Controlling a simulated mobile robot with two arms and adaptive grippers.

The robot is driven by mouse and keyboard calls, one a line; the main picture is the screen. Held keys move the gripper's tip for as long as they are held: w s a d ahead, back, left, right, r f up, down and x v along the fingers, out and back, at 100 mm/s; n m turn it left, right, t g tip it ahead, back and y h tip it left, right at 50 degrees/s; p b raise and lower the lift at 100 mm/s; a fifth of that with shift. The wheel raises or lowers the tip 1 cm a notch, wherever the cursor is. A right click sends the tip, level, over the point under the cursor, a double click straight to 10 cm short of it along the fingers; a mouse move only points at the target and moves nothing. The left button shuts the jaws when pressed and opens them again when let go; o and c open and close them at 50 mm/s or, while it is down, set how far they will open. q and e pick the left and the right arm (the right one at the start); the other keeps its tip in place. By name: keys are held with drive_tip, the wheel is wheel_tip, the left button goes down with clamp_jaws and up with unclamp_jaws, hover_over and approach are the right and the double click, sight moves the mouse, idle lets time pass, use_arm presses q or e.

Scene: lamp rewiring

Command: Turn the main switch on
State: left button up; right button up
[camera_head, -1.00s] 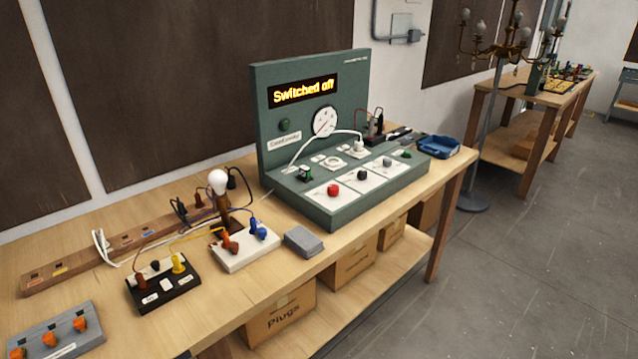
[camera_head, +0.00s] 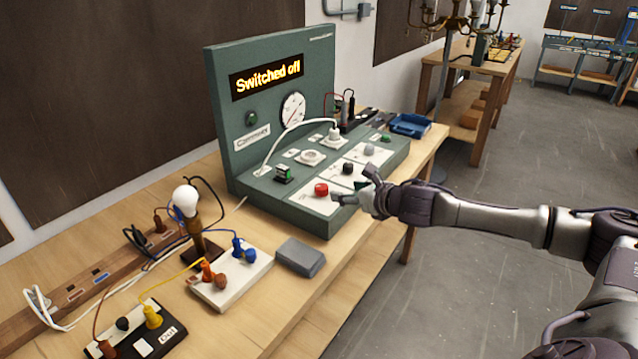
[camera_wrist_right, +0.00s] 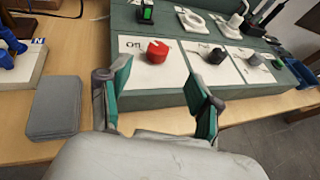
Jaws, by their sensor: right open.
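A green control console (camera_head: 285,205) stands on the wooden bench, and its display (camera_head: 266,79) reads "Switched off". A red knob (camera_head: 321,189) sits on a white plate at the console's near end. A green rocker switch (camera_head: 283,174) is further back on the sloped top. My right gripper (camera_head: 353,188) is open and empty, close to the red knob on its front right side. In the wrist view the knob lies ahead, between the two fingers, with no contact visible.
A black knob (camera_head: 348,168) and a grey knob (camera_head: 369,150) follow along the same row. A white cable (camera_head: 290,134) arches over the console top. A grey box (camera_head: 300,257), a bulb stand (camera_head: 187,205) and plug boards lie left. The bench edge runs just before the console.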

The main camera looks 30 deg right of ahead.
sight(323, 187)
drive_tip(key=p+x, duration=0.1)
drive_tip(key=x, duration=0.5)
drive_tip(key=shift+w+a+r, duration=0.1)
drive_tip(key=shift+w+a, duration=0.05)
drive_tip(key=x, duration=0.4)
drive_tip(key=shift+p, duration=0.4)
drive_tip(key=shift+w+f, duration=0.45)
drive_tip(key=shift+w, duration=0.2)
drive_tip(key=c, duration=1.2)
use_arm(q)
drive_tip(key=shift+w+d+r, duration=0.1)
drive_tip(key=shift+w+r, duration=0.1)
drive_tip(key=shift+r, duration=0.45)
drive_tip(key=shift+w+d+r, duration=0.1)
drive_tip(key=shift+w+r, duration=0.1)
drive_tip(key=shift+r, duration=0.4)
use_arm(e)
drive_tip(key=shift+o, duration=0.2)
drive_tip(key=shift+f, duration=0.1)
